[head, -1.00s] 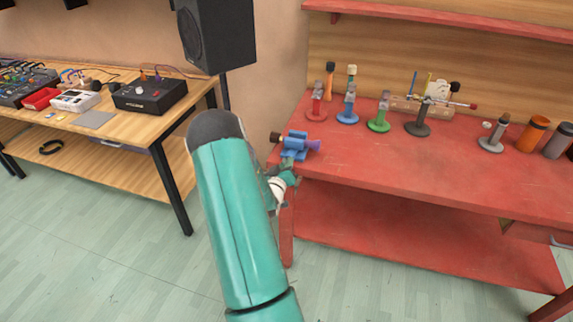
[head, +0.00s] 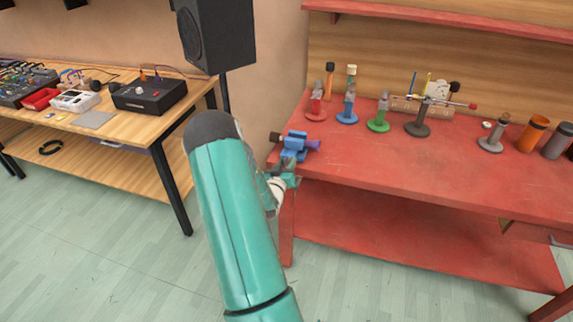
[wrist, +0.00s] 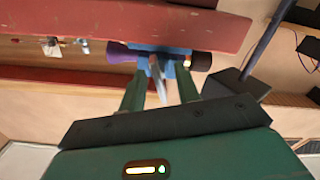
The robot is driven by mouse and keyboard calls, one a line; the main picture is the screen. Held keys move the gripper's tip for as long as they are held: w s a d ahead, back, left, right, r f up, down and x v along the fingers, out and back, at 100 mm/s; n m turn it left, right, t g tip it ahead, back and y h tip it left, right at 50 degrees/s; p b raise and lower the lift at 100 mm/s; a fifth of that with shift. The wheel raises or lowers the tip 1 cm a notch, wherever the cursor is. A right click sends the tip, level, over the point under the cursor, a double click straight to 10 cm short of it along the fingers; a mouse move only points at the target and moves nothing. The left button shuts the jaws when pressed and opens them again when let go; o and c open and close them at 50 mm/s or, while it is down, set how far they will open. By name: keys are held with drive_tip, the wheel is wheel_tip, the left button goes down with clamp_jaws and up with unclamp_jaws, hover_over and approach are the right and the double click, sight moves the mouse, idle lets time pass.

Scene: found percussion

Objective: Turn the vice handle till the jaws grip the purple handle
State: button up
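The blue vice (head: 295,148) is fixed at the left front corner of the red bench. The purple handle (head: 313,145) sticks out from its right side; a dark round end (head: 275,137) shows on its left. The wrist view, tilted upside down, shows the vice (wrist: 172,51), the purple handle (wrist: 120,53) and the grey vice handle (wrist: 157,78). My gripper (wrist: 161,75) is just below the vice in the head view, its fingers apart on either side of the grey handle. A gap seems to show beside the handle. Whether the jaws touch the purple handle is unclear.
The red bench (head: 420,160) holds several coloured stands, a grey stand (head: 490,142) and an orange cup (head: 533,133) at the back and right. A wooden table (head: 135,125) with electronics and a black speaker (head: 217,35) stand left. The bench's front middle is clear.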

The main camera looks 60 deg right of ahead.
drive_tip(key=s+a, duration=0.2)
drive_tip(key=a, duration=1.1)
drive_tip(key=shift+a, duration=0.35)
drive_tip(key=shift+w, duration=0.1)
